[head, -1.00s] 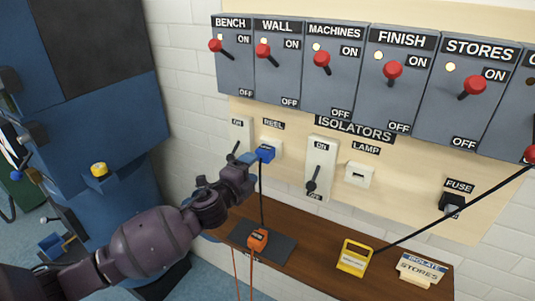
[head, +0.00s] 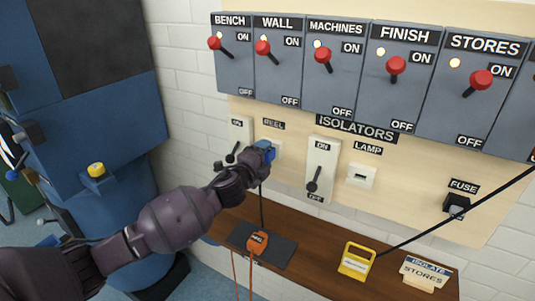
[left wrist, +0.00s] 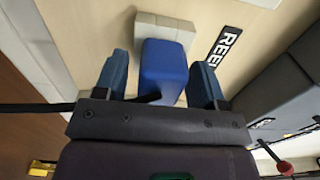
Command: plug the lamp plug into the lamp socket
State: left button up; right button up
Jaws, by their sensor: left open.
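A blue plug (left wrist: 163,72) sits in the white socket (left wrist: 172,27) marked REEL, with a dark cable hanging from it (head: 261,205). My left gripper (head: 267,153) is at this socket and mostly covers the plug in the head view. In the left wrist view its open fingers (left wrist: 163,82) stand on either side of the plug, with small gaps. The white lamp socket (head: 361,176) under the LAMP label is empty. An orange plug (head: 257,242) with an orange cord lies on the dark mat (head: 284,253). My right gripper is not in view.
A white switch (head: 319,170) stands between the REEL and LAMP sockets. Grey isolator boxes with red levers (head: 396,66) line the wall above.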

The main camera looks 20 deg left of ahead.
pick_arm(q)
jog(key=c, duration=0.7)
jog(key=shift+c, duration=1.4)
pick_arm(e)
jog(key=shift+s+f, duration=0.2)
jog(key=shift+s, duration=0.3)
pick_arm(q)
jog(key=shift+s, duration=0.2)
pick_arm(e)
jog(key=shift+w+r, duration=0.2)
pick_arm(q)
jog(key=shift+s, duration=0.2)
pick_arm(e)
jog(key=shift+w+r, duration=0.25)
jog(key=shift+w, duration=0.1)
pick_arm(q)
jog(key=shift+s+p, duration=0.15)
jog(key=shift+p, duration=0.15)
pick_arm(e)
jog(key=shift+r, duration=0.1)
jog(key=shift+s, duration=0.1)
